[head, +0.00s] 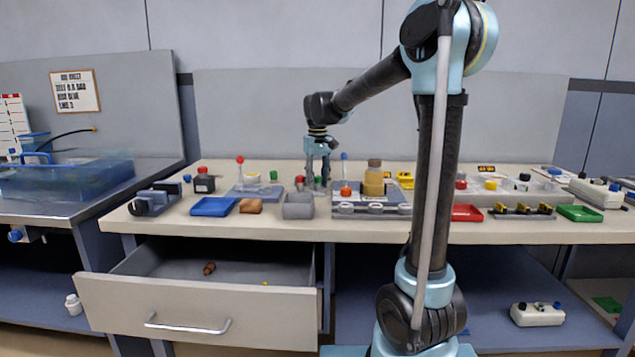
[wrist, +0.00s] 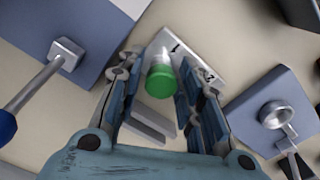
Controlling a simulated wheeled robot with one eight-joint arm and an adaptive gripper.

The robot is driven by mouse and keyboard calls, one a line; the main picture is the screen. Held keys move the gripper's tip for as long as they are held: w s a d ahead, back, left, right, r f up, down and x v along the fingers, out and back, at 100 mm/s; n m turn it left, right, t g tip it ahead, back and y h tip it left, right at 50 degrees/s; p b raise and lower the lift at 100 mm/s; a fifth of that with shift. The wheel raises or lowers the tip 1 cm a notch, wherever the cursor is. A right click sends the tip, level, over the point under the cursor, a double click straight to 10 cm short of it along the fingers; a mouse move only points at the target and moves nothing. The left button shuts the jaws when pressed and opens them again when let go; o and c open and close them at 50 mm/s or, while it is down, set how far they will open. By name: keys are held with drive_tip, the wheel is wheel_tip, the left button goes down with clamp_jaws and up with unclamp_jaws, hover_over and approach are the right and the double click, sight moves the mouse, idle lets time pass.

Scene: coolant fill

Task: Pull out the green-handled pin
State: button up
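The green-handled pin (wrist: 160,80) shows its round green top and a pale metal body in the wrist view. It stands by a light plate marked with small numbers (wrist: 176,48). My gripper (wrist: 160,92) is open, with one finger on each side of the green handle and a visible gap on both sides. In the head view my gripper (head: 318,166) points straight down over the middle of the bench. A small green spot (head: 318,181) shows at its fingertips there. The lower part of the pin is hidden.
A blue-tipped lever (wrist: 30,88) on a blue-grey block stands left in the wrist view. A block with a metal ring (wrist: 276,112) stands right. The drawer (head: 200,308) is open.

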sight(318, 177)
clamp_jaws()
drive_tip(key=shift+c, duration=1.8)
unclamp_jaws()
drive_tip(key=shift+c, duration=0.5)
drive_tip(key=shift+r, duration=0.35)
drive_tip(key=shift+r, duration=2.95)
